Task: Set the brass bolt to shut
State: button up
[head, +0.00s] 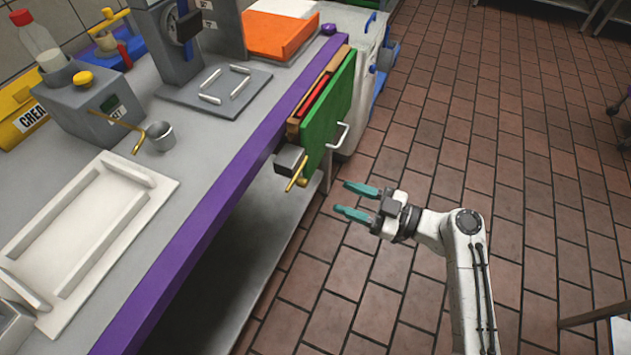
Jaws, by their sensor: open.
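A brass bolt (297,174) sticks out of a dark grey block (289,159) at the near end of a green panel (328,110) on the counter's purple front edge. It slants down toward the floor side; I cannot tell whether it is set to shut. My gripper (349,200) has two teal fingers, open and apart with nothing between them. It is over the floor, to the right of the bolt and slightly below it in the picture, not touching it. The fingers point left toward the counter.
A steel handle (340,136) juts from the green panel, above my gripper in the picture. The counter (220,135) holds a white tray (125,172), a metal cup (160,136) and another brass-coloured lever (118,122). The brick-tiled floor (540,160) is mostly clear. A table corner (600,315) shows lower right.

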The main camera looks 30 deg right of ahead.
aim_at(307, 184)
jog(key=p+x, duration=0.1)
jog(key=x, duration=0.8)
jog(key=shift+w+a, duration=0.2)
jog(key=shift+c, duration=0.4)
grip_shut()
